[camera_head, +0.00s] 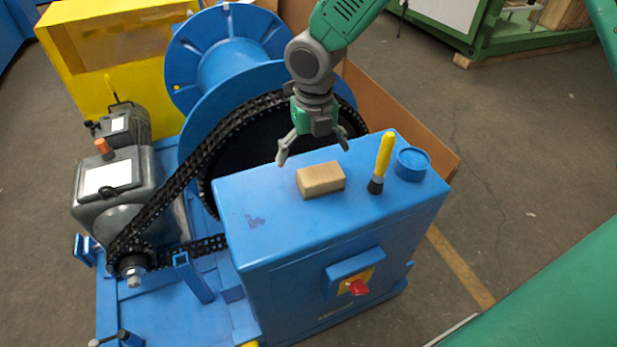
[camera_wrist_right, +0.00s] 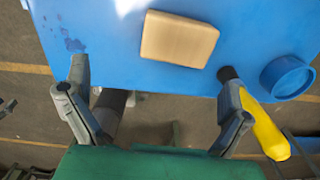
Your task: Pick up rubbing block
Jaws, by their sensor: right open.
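The rubbing block, a tan rectangular block (camera_head: 321,180), lies flat on top of the blue cabinet (camera_head: 262,240). My right gripper (camera_head: 313,152) is open and empty, above and just behind the block in the head view, with its fingers spread. In the right wrist view the block (camera_wrist_right: 178,39) lies beyond the fingertips, nearer the right finger, apart from both fingers of the gripper (camera_wrist_right: 155,77). The whole top of the block is visible. My left gripper is not in view.
A yellow-handled tool with a dark tip (camera_head: 382,160) stands right of the block, beside a round blue container (camera_head: 411,164). A black chain (camera_head: 180,180) and a large blue reel (camera_head: 228,62) are behind. The cabinet top left of the block is clear.

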